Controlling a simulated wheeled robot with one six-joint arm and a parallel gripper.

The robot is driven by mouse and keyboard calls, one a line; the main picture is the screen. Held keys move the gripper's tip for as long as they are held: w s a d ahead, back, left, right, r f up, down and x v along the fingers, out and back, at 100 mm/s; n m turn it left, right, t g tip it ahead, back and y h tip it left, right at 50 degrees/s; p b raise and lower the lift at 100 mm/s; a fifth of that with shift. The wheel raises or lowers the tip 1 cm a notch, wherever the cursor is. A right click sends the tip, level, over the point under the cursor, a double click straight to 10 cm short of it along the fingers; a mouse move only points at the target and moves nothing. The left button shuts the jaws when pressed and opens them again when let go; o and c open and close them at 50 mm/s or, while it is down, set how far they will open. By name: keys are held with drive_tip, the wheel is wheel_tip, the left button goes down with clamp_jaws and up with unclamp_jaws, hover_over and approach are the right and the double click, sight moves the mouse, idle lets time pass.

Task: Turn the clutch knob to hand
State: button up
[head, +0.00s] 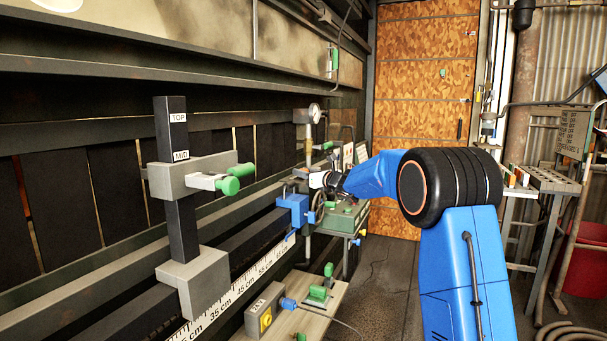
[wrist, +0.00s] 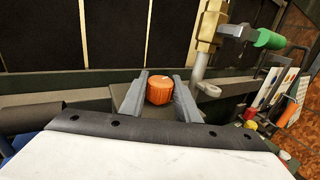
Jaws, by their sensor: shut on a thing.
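An orange, faceted knob (wrist: 159,91), which looks like the clutch knob, sits between the two grey fingers of my gripper (wrist: 160,80) in the wrist view. The fingers are shut on it, one on its left side and one on its right. No hand mark or other lettering near the knob can be read. In the head view, my gripper (head: 320,181) is small at the end of my blue arm, by the machine rail above a green box (head: 343,217). The knob is not discernible there.
A brass valve (wrist: 208,30) with a green handle (wrist: 267,39) stands just right of the knob. Further right are white cards (wrist: 277,85) and an orange handle (wrist: 290,111). In the head view, a blue clamp (head: 293,208) is left of my gripper.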

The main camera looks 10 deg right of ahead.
drive_tip(key=shift+m+t+h, duration=0.5)
drive_tip(key=shift+m+h, duration=0.5)
drive_tip(key=shift+h, duration=0.3)
drive_tip(key=shift+m+t+h, duration=0.3)
drive_tip(key=shift+m+h, duration=0.4)
drive_tip(key=shift+h, duration=0.5)
drive_tip(key=o, duration=1)
drive_tip(key=shift+o, duration=0.2)
drive_tip(key=s+d, duration=0.3)
drive_tip(key=s, duration=1.4)
drive_tip(key=shift+s, duration=0.1)
